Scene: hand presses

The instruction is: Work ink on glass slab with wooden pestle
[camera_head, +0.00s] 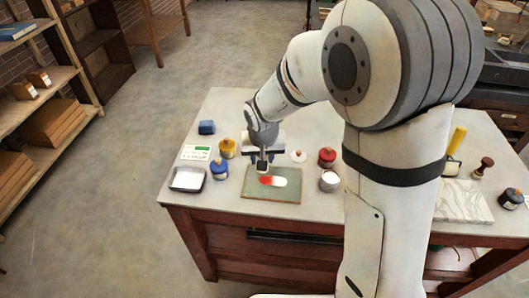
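The glass slab (285,197) lies flat near the front edge of the table, pale green. A smear of ink (274,181) lies on it, red at left and white at right. My gripper (263,156) points down over the slab's back edge. It appears shut on a small upright pestle (263,167), whose lower end is at or just above the slab beside the ink's back left edge. The pestle's upper part is hidden between the fingers, and its contact with the slab is too small to tell.
Left of the slab stand a blue jar (219,169), a yellow jar (227,149) and a shallow tray (187,179). Right are a red jar (327,157) and a white-topped jar (330,181). A marble slab (462,201) lies far right. My arm hides the table's middle right.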

